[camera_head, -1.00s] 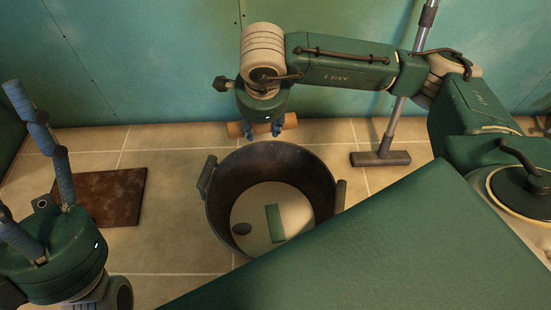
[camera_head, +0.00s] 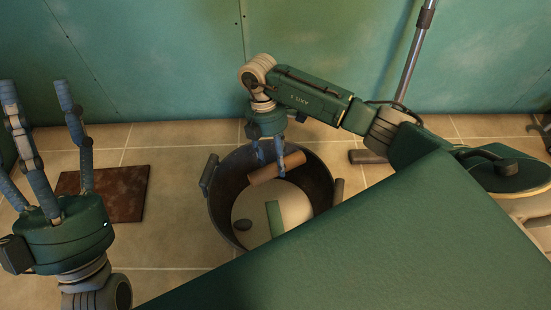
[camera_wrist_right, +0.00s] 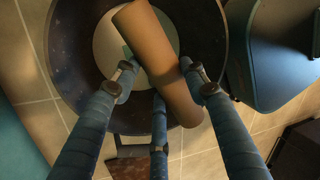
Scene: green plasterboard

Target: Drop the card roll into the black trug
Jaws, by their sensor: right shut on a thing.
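The card roll (camera_head: 277,167) is a plain brown tube. My right gripper (camera_head: 270,160) is shut on it and holds it tilted over the back part of the black trug's opening. The black trug (camera_head: 226,222) is a round dark tub with side handles, standing on the tiled floor. In the right wrist view the card roll (camera_wrist_right: 158,62) lies between the blue fingers (camera_wrist_right: 160,85), with the trug (camera_wrist_right: 68,60) below it. How far the roll is above the trug's floor is hard to tell. My left gripper (camera_head: 45,150) is open and empty at the left, its fingers pointing up.
A brown square plate (camera_head: 105,193) lies on the floor at left. A broom (camera_head: 367,156) leans on the green wall behind.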

